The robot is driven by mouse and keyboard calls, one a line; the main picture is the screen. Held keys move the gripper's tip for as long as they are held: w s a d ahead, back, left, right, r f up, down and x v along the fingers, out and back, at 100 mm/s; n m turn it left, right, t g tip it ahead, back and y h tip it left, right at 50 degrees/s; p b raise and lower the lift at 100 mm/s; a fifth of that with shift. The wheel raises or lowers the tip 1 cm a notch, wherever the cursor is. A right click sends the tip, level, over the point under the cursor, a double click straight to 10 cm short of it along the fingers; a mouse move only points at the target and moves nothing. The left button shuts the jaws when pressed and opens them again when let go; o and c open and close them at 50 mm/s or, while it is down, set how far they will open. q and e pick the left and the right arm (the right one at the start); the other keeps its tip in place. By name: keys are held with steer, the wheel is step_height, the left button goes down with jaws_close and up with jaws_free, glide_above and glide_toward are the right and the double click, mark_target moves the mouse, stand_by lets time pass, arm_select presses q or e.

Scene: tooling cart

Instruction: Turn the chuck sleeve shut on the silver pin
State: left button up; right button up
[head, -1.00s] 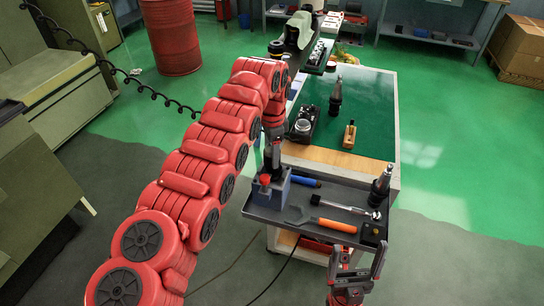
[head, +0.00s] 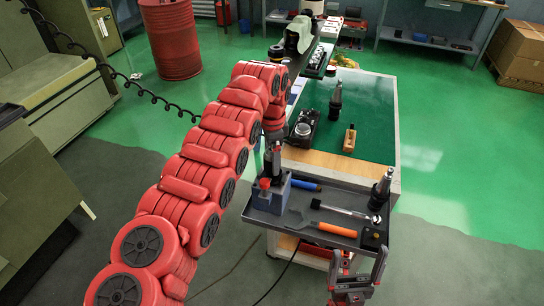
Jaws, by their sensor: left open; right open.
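A blue-grey holder block (head: 266,197) with a red knob (head: 265,184) on its front stands at the left end of the dark tray. A dark upright chuck stands in the block, mostly hidden; I cannot tell its sleeve or the silver pin apart clearly. My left gripper (head: 272,160) is open and points down over the block, with its fingers around or beside the upper part of the chuck; I cannot tell whether they touch it. My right gripper (head: 356,272) is open and empty, in front of the tray at the bottom.
The tray (head: 300,232) also holds an orange-handled tool (head: 337,229), a blue-handled tool (head: 305,185), a ratchet (head: 346,211) and a tool holder (head: 382,188). Behind it, the green bench mat (head: 372,108) bears a black tool holder (head: 335,103), a dark device (head: 303,127) and a wooden piece (head: 349,138).

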arm_select(q)
steer(key=shift+r, duration=0.1)
step_height(320, 180, up, 2)
steer(key=shift+w+r, duration=0.1)
step_height(320, 180, up, 4)
steer(key=shift+d+p, duration=0.15)
steer(key=shift+p, duration=0.85)
step_height(320, 180, up, 11)
steer(key=p, duration=1.1)
steer(key=shift+a, duration=0.2)
